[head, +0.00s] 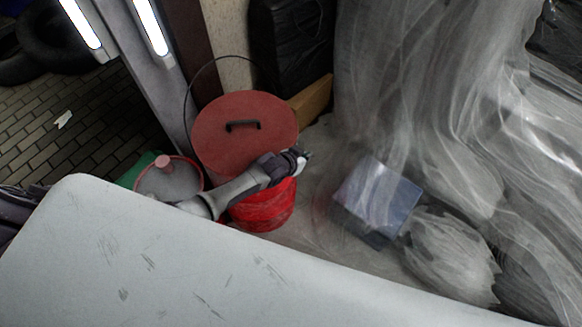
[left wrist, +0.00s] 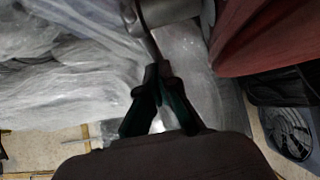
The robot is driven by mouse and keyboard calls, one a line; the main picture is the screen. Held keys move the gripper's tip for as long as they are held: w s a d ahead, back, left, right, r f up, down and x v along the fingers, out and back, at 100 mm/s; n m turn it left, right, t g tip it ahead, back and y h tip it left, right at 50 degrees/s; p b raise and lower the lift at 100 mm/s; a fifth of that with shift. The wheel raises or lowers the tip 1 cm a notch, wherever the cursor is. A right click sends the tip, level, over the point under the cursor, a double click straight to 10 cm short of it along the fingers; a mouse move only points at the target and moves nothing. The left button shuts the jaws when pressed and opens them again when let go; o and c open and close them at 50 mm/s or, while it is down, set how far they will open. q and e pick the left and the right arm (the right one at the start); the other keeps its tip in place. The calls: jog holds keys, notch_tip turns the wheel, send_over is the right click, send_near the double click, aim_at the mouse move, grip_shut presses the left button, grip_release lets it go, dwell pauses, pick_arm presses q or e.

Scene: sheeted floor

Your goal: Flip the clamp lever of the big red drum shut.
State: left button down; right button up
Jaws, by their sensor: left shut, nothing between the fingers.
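The big red drum (head: 262,208) stands in the middle of the head view, under a round red lid (head: 220,145) with a black handle. It also shows as a dark red surface at the upper right of the left wrist view (left wrist: 270,35). My left gripper (head: 304,158) is at the drum's right side, just below the lid's rim, with my forearm across the drum's front. In the left wrist view its dark fingers (left wrist: 159,68) meet at the tips, shut and empty. A grey metal piece lies close beyond the tips; I cannot tell whether it is the clamp lever. My right gripper is out of view.
A smaller drum with a grey lid (head: 168,183) and pink knob stands left of the big drum. A dark wrapped stack (head: 290,45) is behind it. A blue-grey box (head: 378,195) and hanging translucent sheeting (head: 430,90) are to the right. Sheeted floor lies between.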

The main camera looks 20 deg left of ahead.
pick_arm(q)
jog(key=shift+w+f, duration=0.15)
dwell(0.5)
notch_tip(320, 180, up, 5)
jog(key=p, duration=0.4)
jog(key=shift+w+d+f, duration=0.1)
jog(key=p+v, duration=0.1)
jog(key=v, duration=0.8)
jog(key=shift+s+r+p, duration=0.2)
jog(key=shift+p, duration=0.1)
jog(key=shift+f, duration=0.1)
